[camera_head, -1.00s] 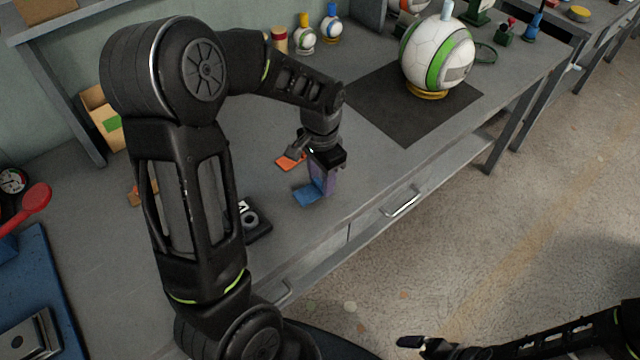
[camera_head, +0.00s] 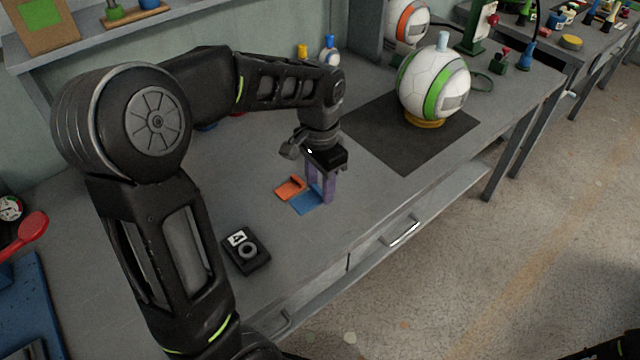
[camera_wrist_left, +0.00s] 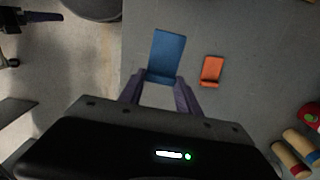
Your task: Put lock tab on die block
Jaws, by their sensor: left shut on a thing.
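My left gripper (camera_head: 328,196) is shut on a flat blue tab (camera_head: 306,201) with a bent end. In the left wrist view the blue tab (camera_wrist_left: 167,55) shows at the tips of the purple fingers (camera_wrist_left: 160,86). A smaller orange tab (camera_head: 290,188) lies just left of it, and also shows in the left wrist view (camera_wrist_left: 211,71). I cannot tell which is called the lock tab. A black block (camera_head: 246,250) with a white "4" label and a grey ring lies nearer on the bench and may be the die block. A dark arm part at the left wrist view's upper left may be my right gripper.
A white and green ball (camera_head: 433,82) stands on a yellow ring on a dark mat (camera_head: 385,135). A red spoon-shaped thing (camera_head: 25,235) and a blue tray (camera_head: 35,285) are at the left. The bench (camera_head: 200,215) is clear around the black block.

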